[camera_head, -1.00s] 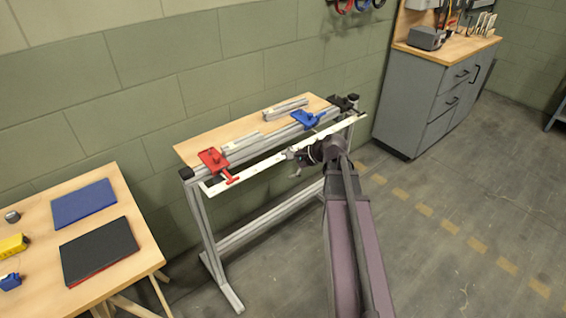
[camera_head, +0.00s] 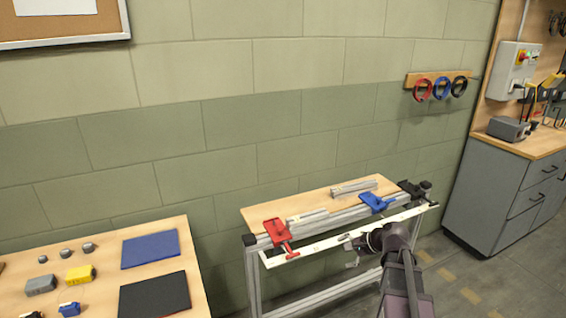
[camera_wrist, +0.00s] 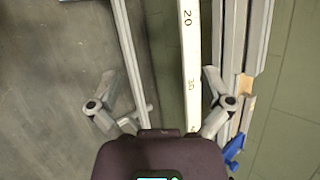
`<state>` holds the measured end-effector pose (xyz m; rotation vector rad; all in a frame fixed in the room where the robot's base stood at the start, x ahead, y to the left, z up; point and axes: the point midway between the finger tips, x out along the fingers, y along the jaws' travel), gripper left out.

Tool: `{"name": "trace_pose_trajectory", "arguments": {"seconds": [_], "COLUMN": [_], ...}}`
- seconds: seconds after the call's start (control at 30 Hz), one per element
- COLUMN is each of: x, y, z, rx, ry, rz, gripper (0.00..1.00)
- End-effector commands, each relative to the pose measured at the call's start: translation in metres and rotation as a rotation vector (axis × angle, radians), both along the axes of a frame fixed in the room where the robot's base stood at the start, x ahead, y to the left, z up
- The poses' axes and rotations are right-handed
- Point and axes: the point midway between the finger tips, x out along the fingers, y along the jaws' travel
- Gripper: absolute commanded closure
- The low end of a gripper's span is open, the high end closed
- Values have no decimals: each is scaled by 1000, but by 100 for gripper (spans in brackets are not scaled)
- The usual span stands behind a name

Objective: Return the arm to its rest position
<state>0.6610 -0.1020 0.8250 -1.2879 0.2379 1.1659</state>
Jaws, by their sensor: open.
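My gripper (camera_wrist: 158,108) is open and empty in the wrist view, its two fingers spread wide above a white scale bar (camera_wrist: 189,62) with printed numbers. In the head view my arm reaches in from the bottom right, and my gripper (camera_head: 352,246) is at the front edge of the narrow bench (camera_head: 300,208), by the same white bar (camera_head: 310,246). I cannot tell whether a finger touches the bar.
The bench carries a red clamp (camera_head: 275,232), a blue clamp (camera_head: 374,201) and grey metal profiles (camera_head: 353,187). A wooden table (camera_head: 90,252) stands at the left and a grey cabinet (camera_head: 485,190) at the right. The wall is close behind the bench.

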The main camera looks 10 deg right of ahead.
Motion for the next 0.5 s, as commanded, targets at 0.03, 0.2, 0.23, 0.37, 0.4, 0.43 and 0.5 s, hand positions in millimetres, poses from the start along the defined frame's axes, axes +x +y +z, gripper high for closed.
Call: {"name": "trace_pose_trajectory", "arguments": {"seconds": [0.03, 0.2, 0.23, 0.37, 0.4, 0.43, 0.5], "x": [-2, -16, -19, -38, -45, -50, -63], "y": [4, 24, 29, 50, 57, 61, 71], "z": [-1, -12, -14, -27, -31, -33, -39], "rx": [-15, -118, -146, -282, -328, -361, -442], "ry": [0, 5, 5, 11, 14, 16, 22], "rz": [19, 137, 169, 335, 396, 441, 549], "gripper": [0, 0, 0, 0, 0, 0, 0]}}
